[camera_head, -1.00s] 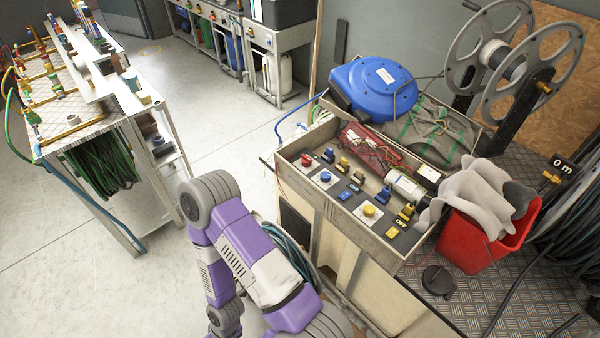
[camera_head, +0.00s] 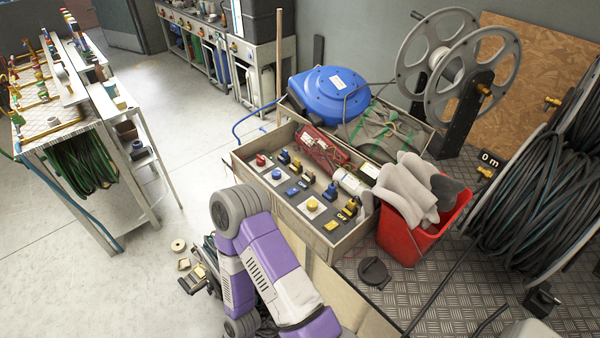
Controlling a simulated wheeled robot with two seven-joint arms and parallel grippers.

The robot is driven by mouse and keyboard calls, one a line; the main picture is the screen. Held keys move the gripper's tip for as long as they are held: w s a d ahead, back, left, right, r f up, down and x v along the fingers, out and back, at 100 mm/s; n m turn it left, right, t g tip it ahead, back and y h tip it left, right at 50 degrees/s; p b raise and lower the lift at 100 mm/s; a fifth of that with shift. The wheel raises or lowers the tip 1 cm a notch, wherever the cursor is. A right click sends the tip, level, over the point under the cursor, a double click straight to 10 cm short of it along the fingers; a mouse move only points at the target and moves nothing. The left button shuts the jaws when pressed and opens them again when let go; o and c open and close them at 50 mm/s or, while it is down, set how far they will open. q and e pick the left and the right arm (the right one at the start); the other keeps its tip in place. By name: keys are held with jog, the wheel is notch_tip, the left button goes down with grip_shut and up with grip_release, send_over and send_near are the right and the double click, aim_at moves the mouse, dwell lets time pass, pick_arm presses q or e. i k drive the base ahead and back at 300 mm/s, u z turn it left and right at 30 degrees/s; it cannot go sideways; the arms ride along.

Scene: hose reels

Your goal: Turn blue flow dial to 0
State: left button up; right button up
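The blue flow dial (camera_head: 276,173) is a round blue knob on a pale square plate, on the control panel at the left of the open wooden box (camera_head: 350,246). Its marks are too small to read, so its setting cannot be told. A red dial (camera_head: 261,160) is behind it and a yellow dial (camera_head: 312,206) is nearer, on a like plate. One of my purple and grey arms rises in front of the box, with its bent joint close to the box's left front side. Neither gripper can be made out.
A blue hose reel (camera_head: 328,95) sits behind the panel. A red bucket (camera_head: 405,243) with grey gloves (camera_head: 410,190) stands right of the box. A large black hose reel (camera_head: 530,195) fills the right.

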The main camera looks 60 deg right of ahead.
aim_at(276, 174)
jog(key=z, duration=1.1)
jog(key=i, duration=0.25)
